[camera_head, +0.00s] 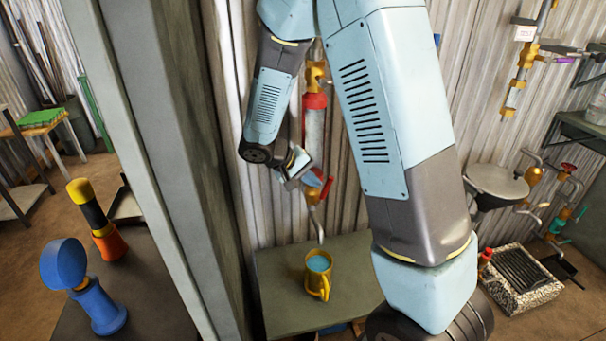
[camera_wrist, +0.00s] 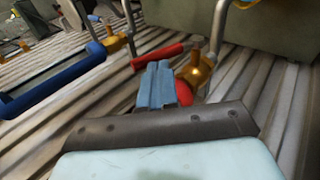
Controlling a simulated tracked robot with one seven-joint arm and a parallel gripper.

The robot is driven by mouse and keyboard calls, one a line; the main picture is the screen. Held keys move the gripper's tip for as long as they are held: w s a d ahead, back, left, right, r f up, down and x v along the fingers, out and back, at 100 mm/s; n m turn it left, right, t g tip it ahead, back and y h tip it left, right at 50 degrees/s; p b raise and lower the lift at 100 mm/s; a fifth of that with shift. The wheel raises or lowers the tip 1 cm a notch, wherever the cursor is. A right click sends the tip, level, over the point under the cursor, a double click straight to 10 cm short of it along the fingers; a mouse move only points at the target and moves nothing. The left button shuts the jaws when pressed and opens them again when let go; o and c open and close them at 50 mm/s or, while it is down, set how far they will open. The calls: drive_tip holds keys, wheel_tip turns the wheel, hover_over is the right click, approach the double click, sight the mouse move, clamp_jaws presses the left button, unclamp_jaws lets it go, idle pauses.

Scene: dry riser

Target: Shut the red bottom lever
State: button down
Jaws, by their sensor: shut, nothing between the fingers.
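The red bottom lever (camera_wrist: 158,55) lies in the wrist view just beyond my fingertips, beside a brass valve body (camera_wrist: 195,70) on a grey pipe. In the head view the red lever (camera_head: 327,187) shows small at the lower end of the vertical pipe, beside my gripper (camera_head: 312,179). My gripper's pale blue fingers (camera_wrist: 157,84) are together and empty. They overlap the near side of the lever and valve in the wrist view; I cannot tell whether they touch. A round red part (camera_wrist: 184,92) behind the fingers is partly hidden.
A blue lever (camera_wrist: 55,82) with another brass valve (camera_wrist: 113,42) is at left in the wrist view. Below the pipe, a yellow mug (camera_head: 318,277) stands on a green-grey table (camera_head: 280,302). A grey post (camera_head: 160,150) rises left of my arm.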

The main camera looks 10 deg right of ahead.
drive_tip(key=shift+x, duration=0.95)
